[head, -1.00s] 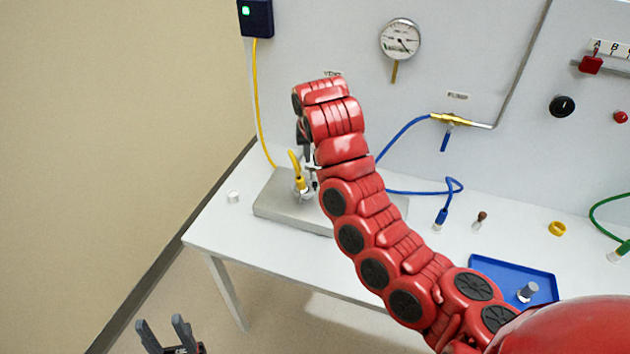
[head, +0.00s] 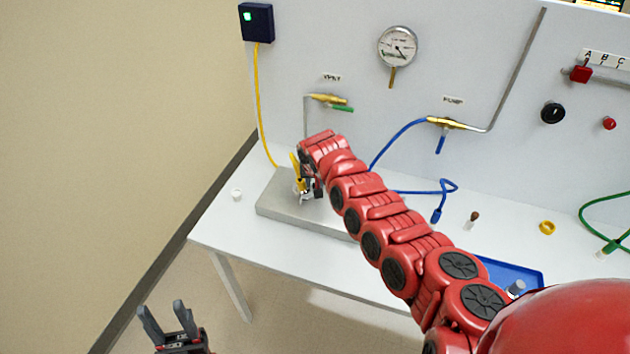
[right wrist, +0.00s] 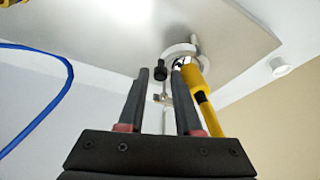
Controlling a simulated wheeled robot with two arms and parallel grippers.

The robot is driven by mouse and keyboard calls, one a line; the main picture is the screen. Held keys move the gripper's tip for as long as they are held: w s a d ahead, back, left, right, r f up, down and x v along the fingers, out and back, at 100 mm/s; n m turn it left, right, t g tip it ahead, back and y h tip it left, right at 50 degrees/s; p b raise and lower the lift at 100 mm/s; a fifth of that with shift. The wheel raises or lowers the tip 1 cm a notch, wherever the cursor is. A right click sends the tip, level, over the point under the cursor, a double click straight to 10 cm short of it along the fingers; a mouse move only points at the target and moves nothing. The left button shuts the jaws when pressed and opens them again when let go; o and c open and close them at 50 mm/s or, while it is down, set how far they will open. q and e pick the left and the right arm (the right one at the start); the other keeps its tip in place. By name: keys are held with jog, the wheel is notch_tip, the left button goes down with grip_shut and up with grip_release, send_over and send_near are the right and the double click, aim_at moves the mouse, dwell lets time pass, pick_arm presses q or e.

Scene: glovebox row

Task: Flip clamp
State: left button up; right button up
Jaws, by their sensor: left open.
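The clamp (right wrist: 165,97) is a metal piece with a black-tipped lever (right wrist: 160,68), beside a round metal fitting (right wrist: 180,50) and a yellow connector (right wrist: 205,95) on a grey block. In the right wrist view my right gripper (right wrist: 161,72) is open, its two fingers on either side of the lever with gaps showing. In the head view the right gripper (head: 311,188) is down at the fitting above the grey block (head: 285,214), and my red arm hides part of it. My left gripper (head: 164,309) is open and empty, low at the left, off the table.
The white table (head: 225,225) holds a small white cap (head: 237,195), a blue tray (head: 520,271), a yellow ring (head: 547,227) and a blue hose (head: 420,191). The back panel carries a gauge (head: 397,46) and the vent valve (head: 328,99).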

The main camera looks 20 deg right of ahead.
jog(key=shift+f, duration=0.1)
grip_shut()
jog(key=shift+w+f+b, duration=0.1)
jog(key=shift+w+b, duration=0.1)
jog(key=shift+b, duration=0.1)
jog(key=shift+w+n, duration=0.1)
jog(key=shift+n, duration=0.5)
grip_release()
jog(key=shift+y, duration=0.3)
jog(key=shift+r, duration=0.25)
